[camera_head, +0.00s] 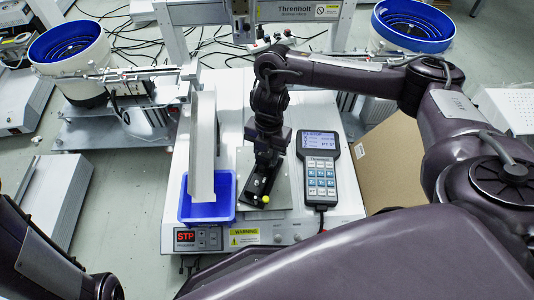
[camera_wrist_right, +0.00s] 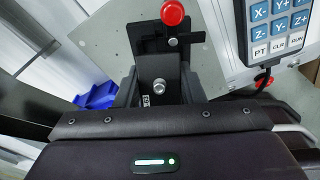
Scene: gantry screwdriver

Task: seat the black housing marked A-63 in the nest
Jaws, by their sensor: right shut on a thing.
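My right gripper (camera_head: 262,163) points down over the grey plate on the white machine. In the wrist view its two fingers (camera_wrist_right: 158,92) are shut on the black housing (camera_wrist_right: 157,68), which shows part of a white mark reading "63". A black nest (camera_wrist_right: 150,38) on the grey plate lies just beyond the housing; it also shows in the head view (camera_head: 256,189). The fingers hide the housing's underside, so I cannot tell whether it touches the nest. My left gripper is out of view; only part of the left arm shows at lower left.
A blue bin (camera_head: 208,211) and pale chute (camera_head: 202,150) stand left of the plate. A keypad pendant (camera_head: 320,165) lies right. A gantry frame (camera_head: 180,48) stands behind.

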